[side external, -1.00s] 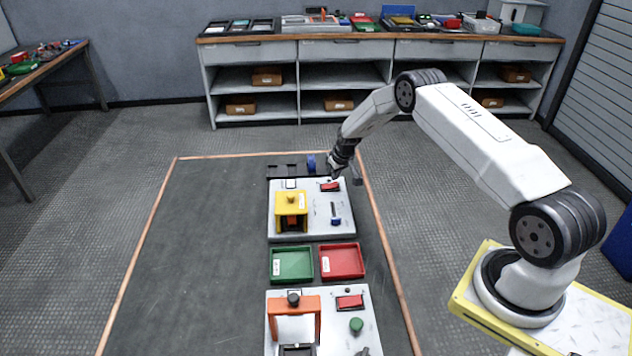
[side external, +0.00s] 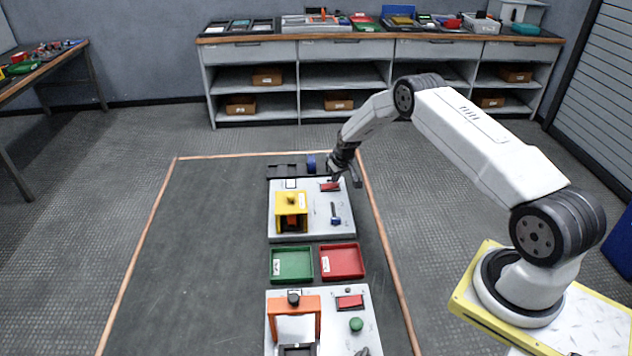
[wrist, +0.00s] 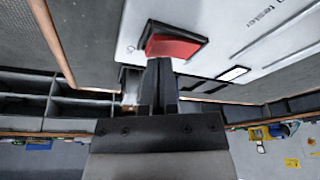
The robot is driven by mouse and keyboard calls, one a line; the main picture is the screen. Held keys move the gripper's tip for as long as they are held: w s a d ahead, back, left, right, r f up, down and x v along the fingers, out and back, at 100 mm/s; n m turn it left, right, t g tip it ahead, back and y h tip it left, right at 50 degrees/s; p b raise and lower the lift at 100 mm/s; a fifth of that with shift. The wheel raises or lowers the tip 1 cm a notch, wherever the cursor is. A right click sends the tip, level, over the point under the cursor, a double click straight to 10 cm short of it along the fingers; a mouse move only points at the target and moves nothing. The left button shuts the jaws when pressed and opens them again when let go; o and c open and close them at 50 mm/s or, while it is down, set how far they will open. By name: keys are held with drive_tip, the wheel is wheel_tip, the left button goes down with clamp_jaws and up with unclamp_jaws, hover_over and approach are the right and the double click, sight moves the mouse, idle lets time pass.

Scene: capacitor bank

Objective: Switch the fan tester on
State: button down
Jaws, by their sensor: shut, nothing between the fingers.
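The wrist view shows the red rocker (wrist: 176,47) in a black bezel beside printing that reads "tester". My gripper (wrist: 158,68) is shut and empty, its tips at the rocker's lower edge and hiding part of it. Contact looks likely, but I cannot be sure. In the side view my gripper (side external: 338,178) is just above the switch.
A green tray (side external: 291,265) and a red tray (side external: 341,261) lie nearer the camera. A second white board (side external: 375,325) with an orange frame (side external: 294,304) and another red switch (side external: 350,302) is closer still. A black rack (side external: 283,171) lies behind the tester. The mat's left half is clear.

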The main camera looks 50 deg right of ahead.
sight(336, 184)
drive_tip(key=shift+f, duration=0.7)
idle(0.6)
drive_tip(key=shift+r, duration=3.5)
drive_tip(key=shift+r, duration=0.1)
